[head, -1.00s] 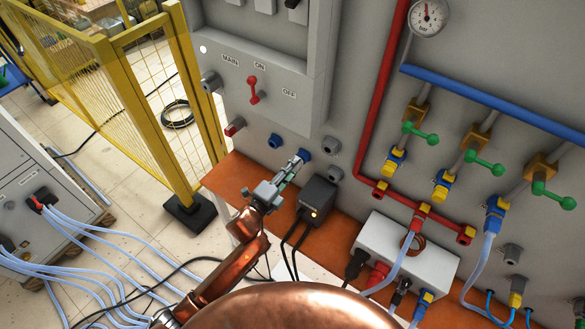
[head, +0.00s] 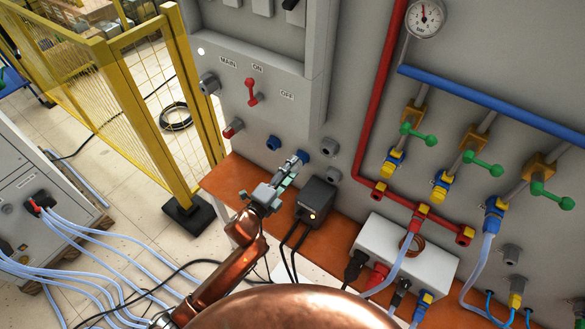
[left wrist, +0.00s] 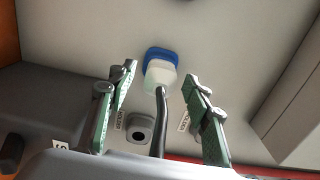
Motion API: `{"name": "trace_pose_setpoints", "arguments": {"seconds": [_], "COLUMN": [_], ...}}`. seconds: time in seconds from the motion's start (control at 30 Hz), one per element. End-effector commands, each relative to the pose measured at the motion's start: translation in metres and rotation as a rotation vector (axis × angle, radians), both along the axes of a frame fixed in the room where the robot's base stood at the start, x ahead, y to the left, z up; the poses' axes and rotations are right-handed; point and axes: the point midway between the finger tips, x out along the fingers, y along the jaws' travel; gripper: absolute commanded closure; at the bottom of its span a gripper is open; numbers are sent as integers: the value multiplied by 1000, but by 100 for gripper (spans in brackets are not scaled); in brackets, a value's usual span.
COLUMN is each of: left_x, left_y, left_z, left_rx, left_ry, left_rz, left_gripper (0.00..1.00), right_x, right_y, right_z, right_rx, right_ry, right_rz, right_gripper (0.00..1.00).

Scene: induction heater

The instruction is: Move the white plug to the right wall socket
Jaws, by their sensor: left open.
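The white plug (left wrist: 159,75) sits in a blue wall socket (left wrist: 163,55) in the left wrist view, its black cable (left wrist: 161,115) running down from it. My left gripper (left wrist: 161,75) is open, with one finger on each side of the plug and a visible gap to both. In the head view, my left gripper (head: 294,165) reaches up to the right one of two blue wall sockets (head: 303,157) and largely hides the plug. The left blue wall socket (head: 273,142) shows no plug. My right gripper is not in view.
A black box (head: 316,201) with an orange light stands on the brown ledge (head: 232,176), close to the right of my left gripper. The red lever (head: 252,92) and red pipe (head: 371,110) stand out from the panel.

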Motion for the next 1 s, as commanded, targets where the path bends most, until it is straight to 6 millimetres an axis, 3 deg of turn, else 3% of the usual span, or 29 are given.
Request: {"name": "trace_pose_setpoints", "arguments": {"seconds": [0.53,0.7,1.0], "left_x": [-81,-91,-91], "left_y": [59,66,70], "left_z": [-1,0,-1], "left_rx": [1,1,-10], "left_ry": [2,1,16], "left_rz": [0,0,13], "left_gripper": [54,54,54], "right_x": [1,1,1], "right_y": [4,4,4], "right_z": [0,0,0], "right_rx": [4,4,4], "right_ry": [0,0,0], "right_rz": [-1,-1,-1], "right_gripper": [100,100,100]}}
